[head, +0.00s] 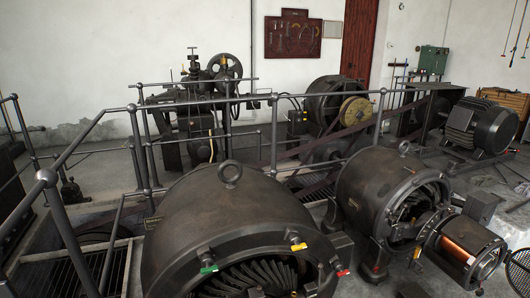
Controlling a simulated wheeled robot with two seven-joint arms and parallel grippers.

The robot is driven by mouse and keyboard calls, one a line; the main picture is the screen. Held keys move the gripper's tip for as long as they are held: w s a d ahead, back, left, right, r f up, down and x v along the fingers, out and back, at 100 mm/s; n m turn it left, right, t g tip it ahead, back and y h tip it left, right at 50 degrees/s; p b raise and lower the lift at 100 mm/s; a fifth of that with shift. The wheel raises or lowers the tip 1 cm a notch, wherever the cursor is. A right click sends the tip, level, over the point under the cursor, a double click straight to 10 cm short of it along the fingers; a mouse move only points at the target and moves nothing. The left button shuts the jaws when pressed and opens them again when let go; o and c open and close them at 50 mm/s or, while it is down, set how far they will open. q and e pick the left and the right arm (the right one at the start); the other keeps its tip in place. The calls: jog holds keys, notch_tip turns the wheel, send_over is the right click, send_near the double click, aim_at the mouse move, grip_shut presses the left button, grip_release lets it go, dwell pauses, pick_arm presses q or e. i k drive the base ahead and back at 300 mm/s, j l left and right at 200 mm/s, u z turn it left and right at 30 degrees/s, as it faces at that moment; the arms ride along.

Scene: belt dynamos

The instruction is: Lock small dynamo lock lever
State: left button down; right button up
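The small dynamo (388,185) stands at the right, a dark round housing with an open front and an eye ring on top. A small yellow-tipped part (417,253) and a small red-tipped part (376,267) show low on its front. I cannot tell which part is the lock lever or how it is set. The large dynamo (225,215) fills the lower middle, with a green tip (208,269), a yellow tip (299,247) and a red tip (343,273) around its front rim. Neither of my grippers is in view.
Grey metal railings (140,150) run behind and left of the dynamos. A copper-wound cylinder (465,252) sits right of the small dynamo. A dark motor (480,127) stands farther back. A tool board (292,36) hangs on the white wall. Floor grating shows at the lower left.

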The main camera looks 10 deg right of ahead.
aim_at(405, 206)
jog(key=l+u, duration=0.2)
jog(key=l, duration=0.25)
jog(key=l+u, duration=0.25)
jog(key=l, duration=0.25)
jog(key=l+u, duration=0.2)
jog(key=l, duration=0.25)
jog(key=l+u, duration=0.2)
jog(key=l, duration=0.25)
jog(key=k+l+u, duration=0.25)
jog(key=l, duration=0.2)
jog(key=l+u, duration=0.2)
jog(key=l, duration=0.2)
jog(key=l+u, duration=0.35)
jog(key=l, duration=0.35)
jog(key=l+u, duration=0.35)
jog(key=l, duration=0.35)
jog(key=l+z, duration=0.2)
jog(key=z, duration=0.25)
jog(key=i+l+z, duration=0.1)
jog(key=z, duration=0.8)
jog(key=i+l+z, duration=0.1)
jog(key=z, duration=0.75)
jog(key=i+z, duration=0.1)
jog(key=z, duration=0.75)
jog(key=i+z, duration=0.1)
jog(key=z, duration=0.3)
